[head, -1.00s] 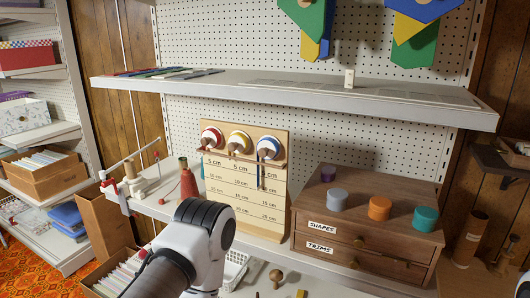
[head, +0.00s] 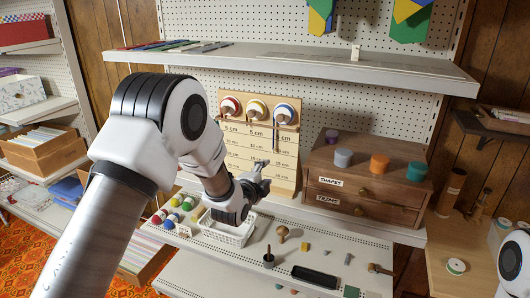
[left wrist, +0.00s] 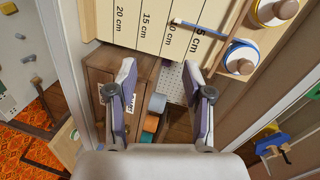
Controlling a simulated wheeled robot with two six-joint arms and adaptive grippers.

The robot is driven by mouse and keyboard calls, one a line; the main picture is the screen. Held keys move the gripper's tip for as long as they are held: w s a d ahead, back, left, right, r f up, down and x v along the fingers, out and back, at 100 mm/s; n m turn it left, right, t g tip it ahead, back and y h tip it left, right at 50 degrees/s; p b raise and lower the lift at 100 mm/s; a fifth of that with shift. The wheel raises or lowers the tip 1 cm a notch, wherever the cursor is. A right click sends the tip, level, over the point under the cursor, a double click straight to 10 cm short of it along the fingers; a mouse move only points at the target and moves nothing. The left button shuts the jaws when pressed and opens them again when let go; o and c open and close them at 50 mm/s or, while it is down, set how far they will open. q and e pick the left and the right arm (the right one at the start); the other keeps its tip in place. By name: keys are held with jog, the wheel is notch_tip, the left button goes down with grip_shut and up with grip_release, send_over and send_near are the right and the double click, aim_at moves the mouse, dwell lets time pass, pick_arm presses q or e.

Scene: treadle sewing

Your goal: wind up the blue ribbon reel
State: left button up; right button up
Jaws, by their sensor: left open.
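The blue ribbon reel (head: 284,113) is the rightmost of three reels on the upright wooden measuring board (head: 290,170). In the left wrist view the blue-rimmed reel (left wrist: 240,58) has a wooden knob at its middle. Its narrow blue ribbon (left wrist: 200,29) hangs out across the 5 cm mark to about the 10 cm mark. My left gripper (head: 262,178) is in front of the lower part of the board, below the reels. In the left wrist view my left gripper (left wrist: 165,75) is open, with nothing between its fingers. It is apart from the blue reel. My right gripper is not in view.
The red reel (head: 230,105) and yellow reel (head: 256,109) sit left of the blue one. A wooden drawer cabinet (head: 365,185) stands close on the right. A white basket (head: 230,232) and small spools lie on the shelf below. An upper shelf (head: 300,71) overhangs the board.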

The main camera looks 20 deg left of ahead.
pick_arm(q)
jog(key=t, duration=0.2)
send_near(279, 119)
jog(key=w, duration=0.2)
jog(key=w+p, duration=0.2)
jog(key=w, duration=0.1)
jog(key=w+p, duration=0.2)
jog(key=w, duration=0.1)
jog(key=shift+w+d+r, duration=0.1)
jog(key=shift+w+r, duration=0.05)
jog(key=shift+w, duration=0.45)
jog(key=shift+w+d, duration=0.1)
grip_shut()
